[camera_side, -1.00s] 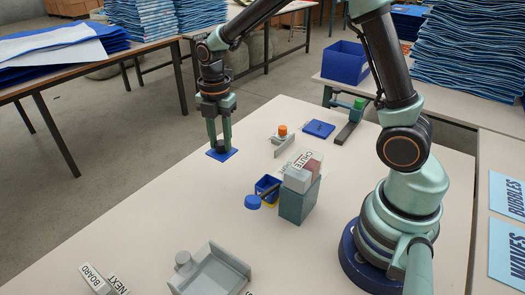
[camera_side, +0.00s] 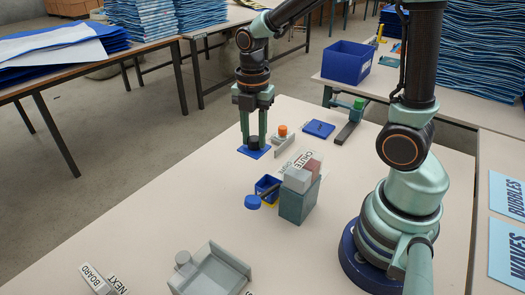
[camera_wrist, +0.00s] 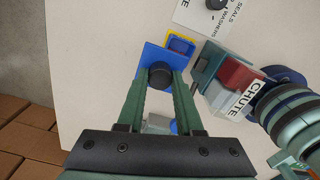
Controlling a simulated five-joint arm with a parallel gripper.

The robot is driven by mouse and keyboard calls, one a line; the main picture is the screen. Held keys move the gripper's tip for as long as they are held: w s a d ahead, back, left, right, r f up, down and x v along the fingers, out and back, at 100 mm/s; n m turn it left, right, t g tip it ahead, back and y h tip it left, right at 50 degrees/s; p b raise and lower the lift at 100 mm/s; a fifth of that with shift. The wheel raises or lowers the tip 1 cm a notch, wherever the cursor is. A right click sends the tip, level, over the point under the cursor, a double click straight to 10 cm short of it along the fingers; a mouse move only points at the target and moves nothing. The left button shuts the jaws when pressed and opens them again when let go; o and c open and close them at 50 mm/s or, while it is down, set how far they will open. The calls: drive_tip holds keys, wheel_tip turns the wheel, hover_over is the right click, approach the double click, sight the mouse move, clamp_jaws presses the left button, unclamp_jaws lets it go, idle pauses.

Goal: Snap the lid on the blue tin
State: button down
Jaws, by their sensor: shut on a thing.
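My gripper (camera_side: 254,141) points straight down in the side view and is shut on the black knob of a flat square blue lid (camera_side: 247,153). The lid hangs level, apart from the tin. The open blue tin (camera_side: 267,188), with some yellow on it, stands beside the teal block and appears below and slightly right of the lid in the side view. In the wrist view my fingertips (camera_wrist: 160,76) grip the knob over the lid (camera_wrist: 148,58). A blue and yellow square (camera_wrist: 181,45), probably the tin, shows just beyond the lid, partly hidden by it.
A teal block (camera_side: 298,207) with white and red parts and a CHUTE sign stands right of the tin. A round blue cap (camera_side: 252,202) is at the tin's near left. A grey tray (camera_side: 210,272) is in front. An orange button (camera_side: 282,130) is behind. Table left of the tin is clear.

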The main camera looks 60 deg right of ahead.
sight(270, 147)
drive_tip(key=s+f, duration=0.1)
drive_tip(key=s, duration=0.1)
drive_tip(key=s+f, duration=0.1)
drive_tip(key=shift+s+d+f, duration=0.3)
drive_tip(key=shift+s+d, duration=0.1)
drive_tip(key=shift+f, duration=3.15)
drive_tip(key=shift+f, duration=0.2)
drive_tip(key=shift+c, duration=0.3)
unclamp_jaws()
drive_tip(key=shift+s, duration=0.15)
drive_tip(key=shift+c, duration=0.2)
drive_tip(key=shift+o, duration=0.2)
drive_tip(key=shift+r, duration=3.55)
